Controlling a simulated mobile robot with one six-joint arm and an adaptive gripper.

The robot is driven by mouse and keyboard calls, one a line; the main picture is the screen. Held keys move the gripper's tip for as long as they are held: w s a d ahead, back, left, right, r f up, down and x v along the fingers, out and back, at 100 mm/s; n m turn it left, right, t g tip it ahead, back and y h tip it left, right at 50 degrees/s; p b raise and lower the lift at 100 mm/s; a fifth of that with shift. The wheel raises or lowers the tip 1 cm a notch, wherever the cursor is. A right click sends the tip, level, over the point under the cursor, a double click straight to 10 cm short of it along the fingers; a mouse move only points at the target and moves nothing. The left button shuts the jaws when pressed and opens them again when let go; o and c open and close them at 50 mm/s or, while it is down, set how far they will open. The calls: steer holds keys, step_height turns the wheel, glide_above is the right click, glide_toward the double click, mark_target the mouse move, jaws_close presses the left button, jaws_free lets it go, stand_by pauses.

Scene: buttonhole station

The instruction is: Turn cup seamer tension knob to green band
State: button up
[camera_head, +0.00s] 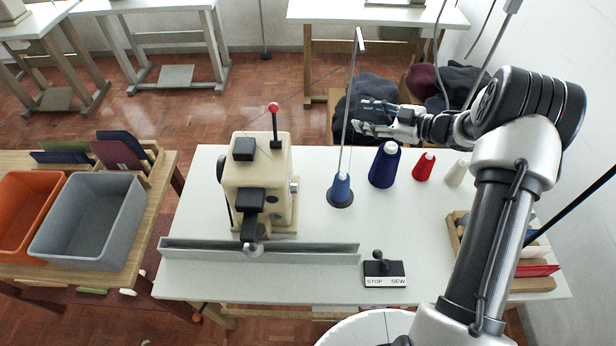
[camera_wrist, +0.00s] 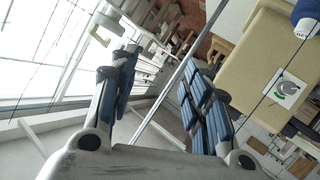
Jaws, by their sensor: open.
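The cup seamer (camera_head: 258,190) is a cream machine with black parts, standing on the left half of the white table. Its tension knob (camera_head: 295,187) shows small on its right side. In the wrist view, the knob (camera_wrist: 287,88) is a grey disc on a white plate with a green band (camera_wrist: 282,100) along part of its edge. The knob's exact setting is too small to read. My gripper (camera_head: 362,117) is open and empty, raised above the back of the table, right of the seamer and apart from the knob. Its spread fingers (camera_wrist: 162,78) show in the wrist view.
A thin thread stand with a blue cone (camera_head: 341,190) rises between seamer and gripper. Navy (camera_head: 385,165), red (camera_head: 423,167) and white (camera_head: 457,173) cones stand right of it. A STOP/SEW switch (camera_head: 384,272) sits in front.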

steer(key=s+f+n+g+y, duration=0.2)
steer(key=s+f+g+y, duration=0.2)
steer(key=s+f, duration=0.35)
steer(key=g+y, duration=0.2)
steer(key=g, duration=0.2)
glide_toward(294, 189)
steer(key=w+a+f+b, duration=0.1)
steer(key=a, duration=0.6)
steer(key=shift+a+f+n, duration=0.25)
steer(key=shift+f+n, duration=0.05)
steer(key=shift+c, duration=0.5)
jaws_close()
